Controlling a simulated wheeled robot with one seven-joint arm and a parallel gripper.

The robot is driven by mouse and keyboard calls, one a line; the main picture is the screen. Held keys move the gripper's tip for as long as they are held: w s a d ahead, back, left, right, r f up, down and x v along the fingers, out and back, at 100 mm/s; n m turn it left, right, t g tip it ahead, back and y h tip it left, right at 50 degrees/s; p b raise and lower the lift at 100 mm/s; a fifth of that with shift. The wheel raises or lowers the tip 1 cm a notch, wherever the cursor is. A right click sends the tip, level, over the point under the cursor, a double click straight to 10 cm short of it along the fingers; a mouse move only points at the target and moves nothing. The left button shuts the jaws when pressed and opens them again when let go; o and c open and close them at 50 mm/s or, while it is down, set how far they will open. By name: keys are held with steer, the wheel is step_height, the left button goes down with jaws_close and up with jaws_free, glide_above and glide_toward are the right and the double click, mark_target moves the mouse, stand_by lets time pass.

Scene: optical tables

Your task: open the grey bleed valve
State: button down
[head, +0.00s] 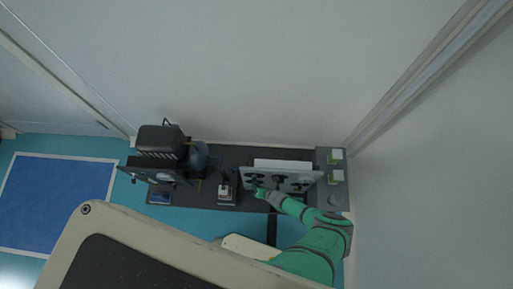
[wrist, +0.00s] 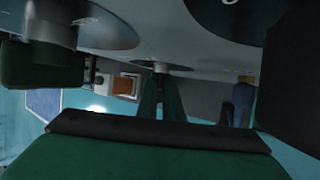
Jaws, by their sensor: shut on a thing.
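A pale grey panel (head: 297,187) with several dark round knobs or valves stands on the dark bench. My gripper (head: 262,193) reaches its lower left part at the end of my green arm. In the wrist view, my two narrow fingers (wrist: 161,95) are close together just at a round grey plate (wrist: 160,66) on the panel face. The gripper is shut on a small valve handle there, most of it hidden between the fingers. I take it for the grey bleed valve, but its colour and turned position cannot be made out.
The dark bench (head: 222,160) stands against the wall. Left of the panel are a small white-and-black device (head: 225,190) and a bulky black machine (head: 160,142). A dark green knob (wrist: 40,65) is close left in the wrist view.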

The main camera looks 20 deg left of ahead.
steer(key=c, duration=1.9)
jaws_free()
steer(key=shift+r, duration=0.1)
steer(key=v, duration=1)
steer(key=shift+s+d+r, duration=0.15)
steer(key=shift+d+r, duration=0.05)
